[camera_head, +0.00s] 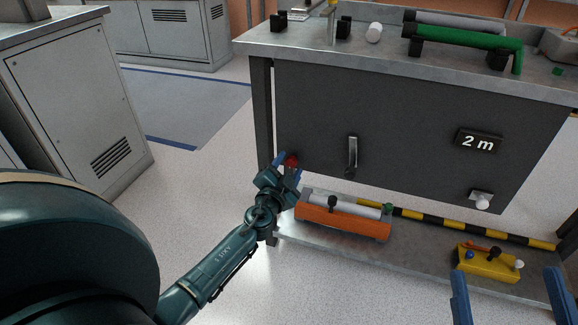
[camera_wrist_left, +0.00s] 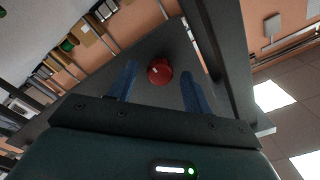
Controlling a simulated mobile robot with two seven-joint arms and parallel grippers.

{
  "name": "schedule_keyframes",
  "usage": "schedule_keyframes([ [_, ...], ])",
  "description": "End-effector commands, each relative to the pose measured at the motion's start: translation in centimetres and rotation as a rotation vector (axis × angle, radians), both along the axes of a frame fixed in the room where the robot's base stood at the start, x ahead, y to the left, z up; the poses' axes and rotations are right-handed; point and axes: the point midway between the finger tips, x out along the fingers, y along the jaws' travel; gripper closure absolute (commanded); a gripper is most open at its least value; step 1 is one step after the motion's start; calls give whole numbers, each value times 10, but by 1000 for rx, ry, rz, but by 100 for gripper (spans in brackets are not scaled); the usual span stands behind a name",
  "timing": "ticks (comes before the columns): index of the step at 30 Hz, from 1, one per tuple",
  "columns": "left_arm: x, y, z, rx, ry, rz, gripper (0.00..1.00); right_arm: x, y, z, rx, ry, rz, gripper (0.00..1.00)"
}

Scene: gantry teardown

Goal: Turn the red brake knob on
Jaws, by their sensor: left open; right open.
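The red brake knob (camera_head: 291,161) sits on the dark front panel of the bench, near its lower left corner. My left gripper (camera_head: 286,165) is right at it, with blue fingers open on either side of the knob. In the left wrist view the round red knob (camera_wrist_left: 160,71) shows between the two open fingers (camera_wrist_left: 157,85), with a gap on both sides. A small pale mark shows on the knob's face. My right gripper (camera_head: 507,298) is open and empty at the lower right of the head view.
The panel (camera_head: 420,130) carries a metal handle (camera_head: 352,154), a "2 m" sign (camera_head: 478,141) and a white knob (camera_head: 481,201). An orange unit (camera_head: 343,219) and a yellow control box (camera_head: 487,263) stand on the lower shelf. A grey cabinet (camera_head: 75,95) stands at left.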

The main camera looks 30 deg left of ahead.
Motion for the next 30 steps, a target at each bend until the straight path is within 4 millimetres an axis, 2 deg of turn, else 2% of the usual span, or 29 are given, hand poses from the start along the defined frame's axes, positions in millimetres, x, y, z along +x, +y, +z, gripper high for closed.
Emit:
schedule_keyframes([
  [4,7,2,0,0,0,0,50,0,0,1,0,-6,0,13],
  [12,8,2,0,-1,0,-1,51,1,0,2,-1,-11,-1,13],
  [28,8,2,0,-1,0,0,94,1,0,4,-3,-17,0,13],
  [30,8,2,0,0,0,0,95,1,0,4,-3,-17,0,13],
])
